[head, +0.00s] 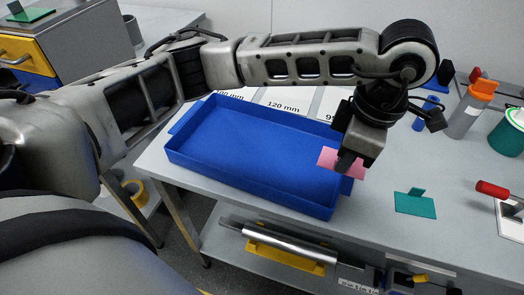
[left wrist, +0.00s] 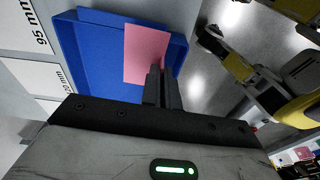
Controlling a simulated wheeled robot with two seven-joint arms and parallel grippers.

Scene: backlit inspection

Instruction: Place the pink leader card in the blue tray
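The pink leader card (head: 328,158) is held at the fingertips of my left gripper (head: 347,162), over the right end of the blue tray (head: 240,150). In the left wrist view the pink card (left wrist: 147,52) sticks out past the closed fingers (left wrist: 161,85), with the blue tray (left wrist: 92,62) behind it. The card appears to be above the tray's right wall, not resting on the floor of the tray. The tray is empty where I can see it. My right gripper is not in view.
A green card with a tab (head: 415,204) lies on the bench right of the tray. An orange-capped bottle (head: 470,108), a green-and-white container (head: 508,132) and a red-handled tool (head: 492,190) stand or lie farther right. Size-marked plates (head: 283,101) lie behind the tray.

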